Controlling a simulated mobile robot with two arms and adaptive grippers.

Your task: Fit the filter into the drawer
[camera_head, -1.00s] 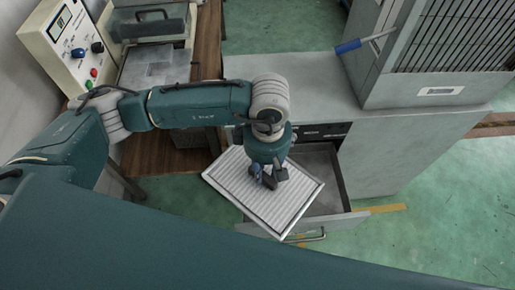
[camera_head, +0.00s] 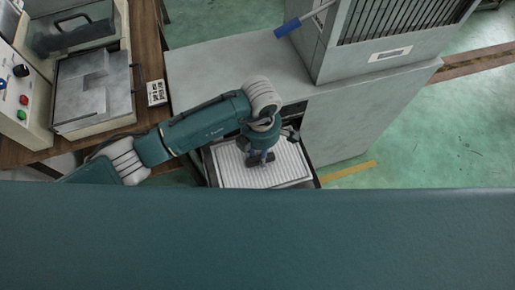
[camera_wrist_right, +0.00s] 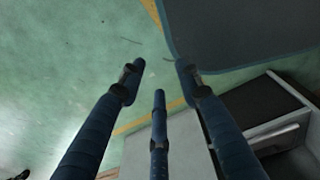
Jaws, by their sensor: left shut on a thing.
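The filter (camera_head: 287,168) is a white, ribbed rectangular panel in a thin frame. In the head view it lies over the open drawer (camera_head: 315,174), roughly lined up with it and covering most of its inside. Dark drawer edges show along its left and right sides. I cannot tell whether it sits inside the drawer or just above it. My left gripper (camera_head: 260,159) is shut on the middle of the filter from above. In the right wrist view my right gripper (camera_wrist_right: 159,74) is open and empty, with its fingers apart above the floor.
The grey cabinet (camera_head: 225,72) holds the drawer and carries a grilled unit (camera_head: 390,45) and a blue-handled tool (camera_head: 288,27). A wooden bench (camera_head: 147,75) with machines stands at the left. Green floor is clear at the right (camera_head: 450,140).

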